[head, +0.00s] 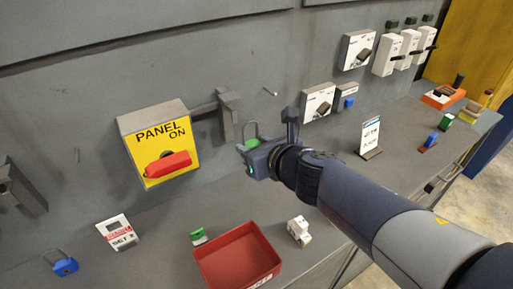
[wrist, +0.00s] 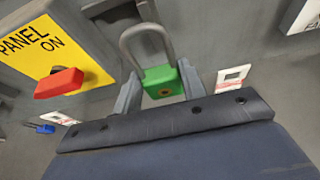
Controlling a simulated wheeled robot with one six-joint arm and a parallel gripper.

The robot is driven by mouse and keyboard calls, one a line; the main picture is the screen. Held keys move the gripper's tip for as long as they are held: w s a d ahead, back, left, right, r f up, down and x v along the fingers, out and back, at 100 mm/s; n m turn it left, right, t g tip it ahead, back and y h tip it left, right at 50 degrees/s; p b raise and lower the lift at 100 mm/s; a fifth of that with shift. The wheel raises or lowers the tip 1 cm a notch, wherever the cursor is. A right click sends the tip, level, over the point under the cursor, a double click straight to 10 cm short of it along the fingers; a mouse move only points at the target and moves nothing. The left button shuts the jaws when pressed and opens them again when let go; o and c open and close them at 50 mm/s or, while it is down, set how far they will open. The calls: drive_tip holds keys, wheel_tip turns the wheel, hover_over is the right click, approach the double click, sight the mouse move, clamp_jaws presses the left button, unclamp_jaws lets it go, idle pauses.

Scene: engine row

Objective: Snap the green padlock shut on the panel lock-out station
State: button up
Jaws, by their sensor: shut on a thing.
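The green padlock (wrist: 163,88) is held between the fingers of my gripper (wrist: 160,98), its grey shackle pointing up. I cannot tell whether the shackle is fully seated in the body. In the head view my gripper (head: 252,160) is in front of the wall, with a bit of the green padlock (head: 252,143) showing. The panel lock-out station (head: 157,140) is a yellow plate reading PANEL ON with a red handle (head: 168,165). A grey bracket (head: 228,112) sits to its right. In the wrist view, the shackle top is close to this bracket (wrist: 112,6); contact is unclear.
A red tray (head: 238,258) stands on the bench below, with a small green item (head: 198,236) and a white block (head: 299,231) beside it. A blue padlock (head: 65,265) and a white-red tag (head: 117,232) lie left. More switch stations (head: 357,50) line the wall at right.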

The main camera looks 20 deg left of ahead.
sight(235, 120)
drive_tip(key=shift+w+a+f, duration=0.1)
drive_tip(key=shift+w+a, duration=0.85)
drive_tip(key=shift+a, duration=0.25)
drive_tip(key=shift+w+a+r, duration=0.1)
drive_tip(key=shift+w+a, duration=0.85)
drive_tip(key=shift+a, duration=0.2)
drive_tip(key=shift+w+a+f, duration=0.1)
drive_tip(key=shift+w+a, duration=0.85)
drive_tip(key=shift+a, duration=0.25)
drive_tip(key=shift+w+a+f, duration=0.15)
drive_tip(key=shift+a, duration=0.05)
drive_tip(key=shift+r+p, duration=1.2)
drive_tip(key=shift+r, duration=0.15)
drive_tip(key=shift+f, duration=0.1)
drive_tip(key=shift+f+b, duration=0.45)
drive_tip(key=shift+b, duration=0.1)
drive_tip(key=o, duration=1.1)
drive_tip(key=shift+o, duration=0.2)
